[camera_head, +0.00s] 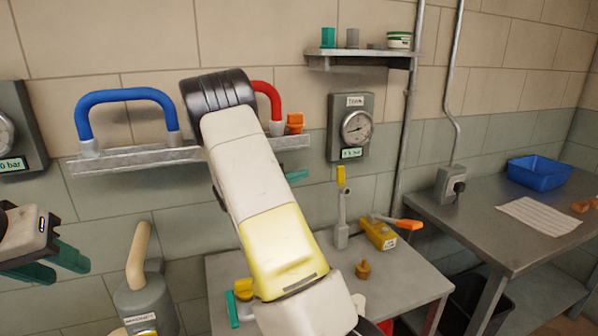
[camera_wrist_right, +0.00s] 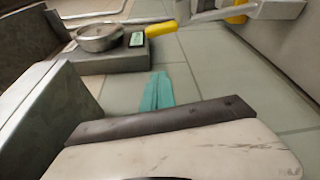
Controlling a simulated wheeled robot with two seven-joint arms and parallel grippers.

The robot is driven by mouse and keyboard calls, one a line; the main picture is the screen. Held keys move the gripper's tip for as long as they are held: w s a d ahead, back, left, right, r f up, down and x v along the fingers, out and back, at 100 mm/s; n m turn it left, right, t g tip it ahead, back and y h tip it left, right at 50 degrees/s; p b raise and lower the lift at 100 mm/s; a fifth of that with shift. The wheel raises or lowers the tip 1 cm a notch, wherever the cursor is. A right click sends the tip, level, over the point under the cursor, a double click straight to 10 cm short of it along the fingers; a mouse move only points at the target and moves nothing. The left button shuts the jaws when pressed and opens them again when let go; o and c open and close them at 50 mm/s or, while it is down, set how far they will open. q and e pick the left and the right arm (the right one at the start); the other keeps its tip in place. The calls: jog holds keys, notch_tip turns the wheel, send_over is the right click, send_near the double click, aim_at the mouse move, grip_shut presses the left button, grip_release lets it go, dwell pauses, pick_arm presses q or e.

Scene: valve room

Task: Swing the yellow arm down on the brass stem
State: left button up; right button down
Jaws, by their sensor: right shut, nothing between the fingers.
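A grey lever with a yellow tip (camera_head: 341,178) stands upright at the back of the steel table; its tip also shows in the right wrist view (camera_wrist_right: 161,28). A small brass-coloured knob (camera_head: 364,269) sits on the table in front of it. I cannot tell which part is the brass stem. My right gripper (camera_head: 297,176) is mostly hidden behind my own forearm in the head view, left of the lever. In the right wrist view its teal fingers (camera_wrist_right: 157,92) are together and empty, apart from the yellow tip. My left gripper (camera_head: 52,263) is at the left edge, fingers apart, empty.
A gauge (camera_head: 355,128) hangs on the wall above the lever. A yellow box with an orange handle (camera_head: 380,233) stands right of the lever. A wall rail (camera_head: 150,158) carries blue and red handles. A side bench (camera_head: 470,228) holds a blue bin (camera_head: 540,173).

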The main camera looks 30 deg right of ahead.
jog(key=s+d, duration=0.1)
jog(key=d, duration=0.8)
jog(key=shift+s+d, duration=0.2)
jog(key=shift+s, duration=0.2)
